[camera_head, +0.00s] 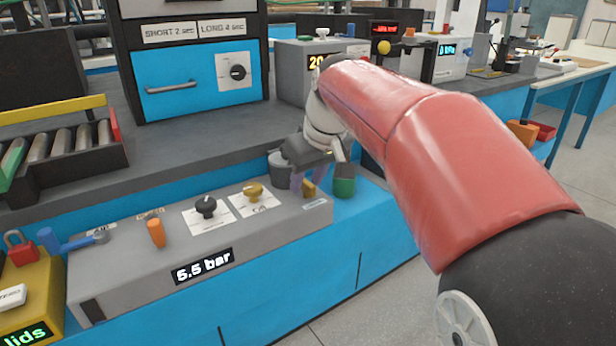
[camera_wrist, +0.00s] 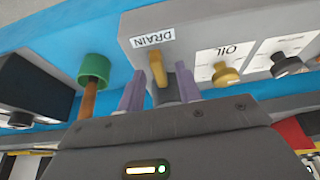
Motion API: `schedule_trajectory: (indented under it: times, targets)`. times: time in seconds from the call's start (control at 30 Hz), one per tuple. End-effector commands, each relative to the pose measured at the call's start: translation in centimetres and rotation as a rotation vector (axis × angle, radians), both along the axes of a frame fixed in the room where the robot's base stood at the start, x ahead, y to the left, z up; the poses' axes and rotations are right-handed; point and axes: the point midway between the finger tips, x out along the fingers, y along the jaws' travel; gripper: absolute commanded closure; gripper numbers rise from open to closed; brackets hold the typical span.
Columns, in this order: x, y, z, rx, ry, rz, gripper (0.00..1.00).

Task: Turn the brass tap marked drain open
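The brass drain tap (camera_head: 309,188) sits at the right end of the grey panel (camera_head: 130,265), partly hidden by my gripper in the head view. In the wrist view the brass lever (camera_wrist: 158,68) shows beside the white DRAIN label (camera_wrist: 153,38). My gripper (camera_wrist: 160,72) has its two purple fingers apart, one on each side of the lever, with visible gaps. I cannot tell how deep the lever lies between the fingertips. In the head view my gripper (camera_head: 308,175) is over the panel's right end.
A black knob (camera_head: 206,206) and a brass OIL knob (camera_head: 253,192) stand left of the tap. An orange lever (camera_head: 156,233) is farther left.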

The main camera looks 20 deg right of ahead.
Motion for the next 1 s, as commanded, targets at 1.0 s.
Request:
schedule_trajectory:
  times: [1.0]
  targets:
    - [-2.8, -1.0, 7.2, 0.0, 0.0, 0.0, 0.65]
